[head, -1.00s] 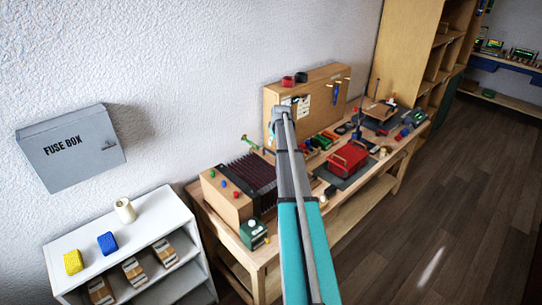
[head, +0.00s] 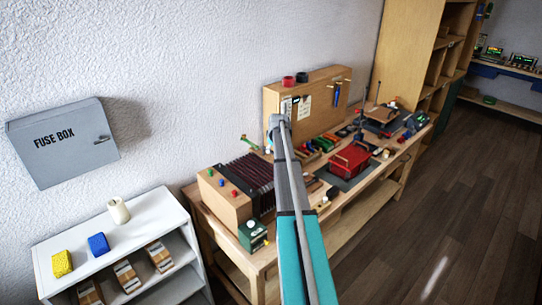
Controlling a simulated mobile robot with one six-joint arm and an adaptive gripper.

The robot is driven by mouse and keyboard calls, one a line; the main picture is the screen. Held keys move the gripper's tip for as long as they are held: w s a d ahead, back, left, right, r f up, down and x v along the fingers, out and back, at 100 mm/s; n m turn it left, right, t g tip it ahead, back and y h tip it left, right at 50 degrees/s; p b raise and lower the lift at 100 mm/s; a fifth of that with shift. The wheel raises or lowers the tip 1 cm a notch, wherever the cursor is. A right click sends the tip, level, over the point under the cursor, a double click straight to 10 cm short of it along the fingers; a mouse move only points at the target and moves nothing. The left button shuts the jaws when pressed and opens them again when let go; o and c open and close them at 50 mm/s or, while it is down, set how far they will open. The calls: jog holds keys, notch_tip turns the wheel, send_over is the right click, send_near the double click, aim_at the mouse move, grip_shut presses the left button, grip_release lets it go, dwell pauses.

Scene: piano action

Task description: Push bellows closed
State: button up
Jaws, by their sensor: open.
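The bellows (head: 250,175), dark maroon and pleated, lie on the left part of the workbench (head: 262,262). They are spread out behind a wooden end block (head: 224,202) with red, blue and green knobs on top. My arm reaches up from the bottom edge and crosses in front of the bench, just right of the bellows. It covers part of the bench there, so the bellows' right side is partly hidden. I cannot make out my gripper's fingers, nor tell whether anything touches the bellows.
A green box (head: 252,236) stands at the bench's front left corner. A red toolbox (head: 349,158) and several small tools lie right of my arm. A wooden tool board (head: 310,102) stands behind. A white shelf (head: 150,205) is at lower left. The floor (head: 440,215) at right is clear.

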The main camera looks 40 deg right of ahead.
jog(key=shift+b+x, duration=0.7)
jog(key=shift+x, duration=0.4)
grip_shut()
